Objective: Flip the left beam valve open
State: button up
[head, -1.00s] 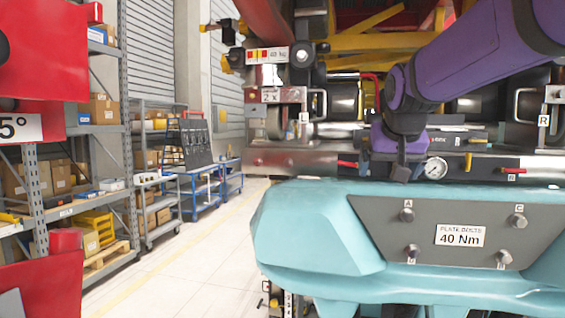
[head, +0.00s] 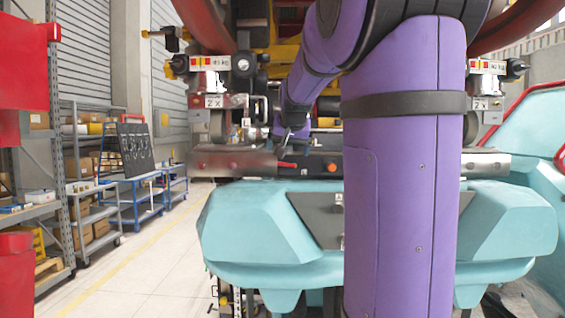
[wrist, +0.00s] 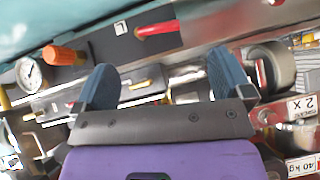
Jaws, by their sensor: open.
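The left beam valve shows as a red lever (head: 286,164) at the left part of the dark panel on the beam. In the wrist view its red handle (wrist: 155,28) lies flat along the panel, beside a small white label. My gripper (wrist: 166,76) is open, with two blue fingers spread and nothing between them. The handle is beyond the fingertips, apart from them. In the head view my gripper (head: 290,138) is small, just above the lever, and my arm hides the panel's right part.
An orange knob (wrist: 65,55) and a round gauge (wrist: 31,72) sit left of the handle in the wrist view. A metal roller (wrist: 268,68) is at the right. The teal car body (head: 250,225) stands below the beam.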

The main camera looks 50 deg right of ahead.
aim_at(286, 163)
jog(key=x, duration=0.7)
jog(key=shift+d, duration=0.1)
jog(key=c, duration=0.9)
